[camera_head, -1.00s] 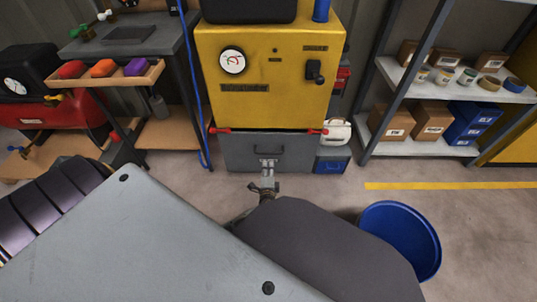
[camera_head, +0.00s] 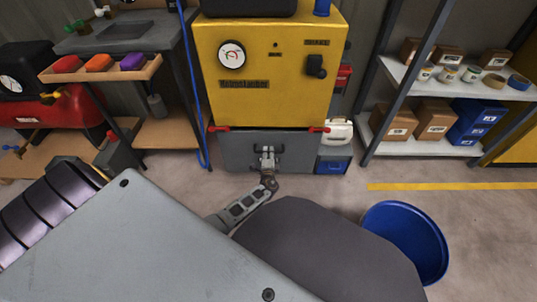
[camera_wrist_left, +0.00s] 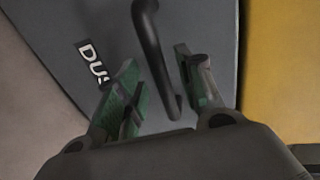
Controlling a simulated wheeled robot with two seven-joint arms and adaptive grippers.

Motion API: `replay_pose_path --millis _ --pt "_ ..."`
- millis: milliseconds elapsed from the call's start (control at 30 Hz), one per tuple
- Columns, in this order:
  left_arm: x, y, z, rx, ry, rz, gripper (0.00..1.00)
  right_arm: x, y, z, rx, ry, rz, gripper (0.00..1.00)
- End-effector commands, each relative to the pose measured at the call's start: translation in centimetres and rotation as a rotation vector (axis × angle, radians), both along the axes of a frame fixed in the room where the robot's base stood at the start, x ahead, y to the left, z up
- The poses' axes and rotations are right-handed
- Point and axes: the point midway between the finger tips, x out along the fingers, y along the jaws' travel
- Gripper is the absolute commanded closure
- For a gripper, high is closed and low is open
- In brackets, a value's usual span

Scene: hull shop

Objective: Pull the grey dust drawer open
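The grey dust drawer (camera_head: 236,152) sits under the yellow cabinet (camera_head: 265,70) and looks closed. Its dark bar handle is partly hidden by my left gripper (camera_head: 267,158) in the head view. In the left wrist view, the handle (camera_wrist_left: 152,42) runs between the two green-padded fingers of my left gripper (camera_wrist_left: 160,85), which stand apart on either side of it. There is a visible gap between the handle and the fingers. Part of a "DUS" label (camera_wrist_left: 94,62) shows on the drawer front. My right gripper is not in view.
Red clips (camera_head: 318,129) mark the drawer's upper corners. A blue bin (camera_head: 405,238) stands on the floor at right. A white and a blue container sit right of the drawer. A workbench is at left, shelves (camera_head: 440,145) at right.

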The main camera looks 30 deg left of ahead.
Motion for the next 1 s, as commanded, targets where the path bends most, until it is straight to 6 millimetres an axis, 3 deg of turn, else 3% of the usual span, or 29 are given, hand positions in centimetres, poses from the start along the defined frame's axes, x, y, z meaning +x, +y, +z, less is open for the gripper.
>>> replay_pose_path --millis 300,667,933,1000 --pt "1.6 0.9 -0.4 0.000 0.000 0.000 0.63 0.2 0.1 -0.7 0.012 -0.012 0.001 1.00" --pt "1.7 1.0 -0.4 0.000 0.000 0.000 0.63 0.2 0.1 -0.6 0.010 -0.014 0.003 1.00" --pt "1.7 1.0 -0.4 0.000 0.000 0.000 0.98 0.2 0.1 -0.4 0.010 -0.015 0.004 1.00" --pt "1.7 1.0 -0.4 0.000 0.000 0.000 1.00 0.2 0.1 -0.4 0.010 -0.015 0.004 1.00"
